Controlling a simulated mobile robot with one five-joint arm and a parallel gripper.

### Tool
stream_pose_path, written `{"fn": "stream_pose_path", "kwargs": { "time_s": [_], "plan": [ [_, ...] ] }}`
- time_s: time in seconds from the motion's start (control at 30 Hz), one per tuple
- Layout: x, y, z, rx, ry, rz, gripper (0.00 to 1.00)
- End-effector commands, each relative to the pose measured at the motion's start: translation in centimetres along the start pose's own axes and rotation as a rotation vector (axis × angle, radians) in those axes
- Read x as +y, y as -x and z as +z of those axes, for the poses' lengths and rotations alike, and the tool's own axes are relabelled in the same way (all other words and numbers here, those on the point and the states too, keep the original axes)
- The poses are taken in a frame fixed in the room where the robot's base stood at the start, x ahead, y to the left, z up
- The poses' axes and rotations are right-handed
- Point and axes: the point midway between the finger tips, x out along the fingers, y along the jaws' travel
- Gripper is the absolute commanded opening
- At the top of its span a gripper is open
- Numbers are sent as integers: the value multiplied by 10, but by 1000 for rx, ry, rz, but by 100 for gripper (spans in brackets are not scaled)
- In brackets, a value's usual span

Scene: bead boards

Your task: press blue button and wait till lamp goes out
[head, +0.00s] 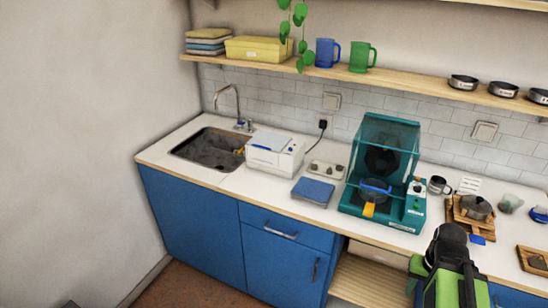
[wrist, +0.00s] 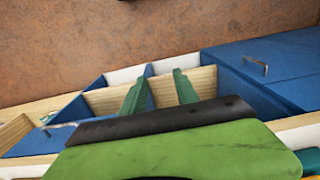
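A teal machine (head: 352,207) with a clear tinted hood stands on the counter, right of centre in the head view. A dark pot (head: 374,190) with a blue handle sits inside it. Its right-hand panel (head: 417,190) has small controls; a green spot shows, but I cannot make out a blue button or whether a lamp is lit. My arm is at lower right in the head view, in front of the counter.
A blue-topped scale-like block (head: 313,191) lies near the counter edge. A pot (head: 476,207) on a wooden board, a mug (head: 438,185) and a glass (head: 510,203) stand right of the machine. A sink (head: 208,150) is at left. A shelf (head: 420,86) runs above.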

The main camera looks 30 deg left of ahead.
Motion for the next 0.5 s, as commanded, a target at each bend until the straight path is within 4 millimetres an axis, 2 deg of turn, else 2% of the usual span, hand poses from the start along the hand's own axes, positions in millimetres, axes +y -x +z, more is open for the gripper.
{"fn": "stream_pose_path", "kwargs": {
  "time_s": [0.13, 0.4, 0.5],
  "plan": [
    [0, 0, 0, 0, 0, 0, 36],
    [0, 0, 0, 0, 0, 0, 1],
    [0, 0, 0, 0, 0, 0, 0]
  ]
}}
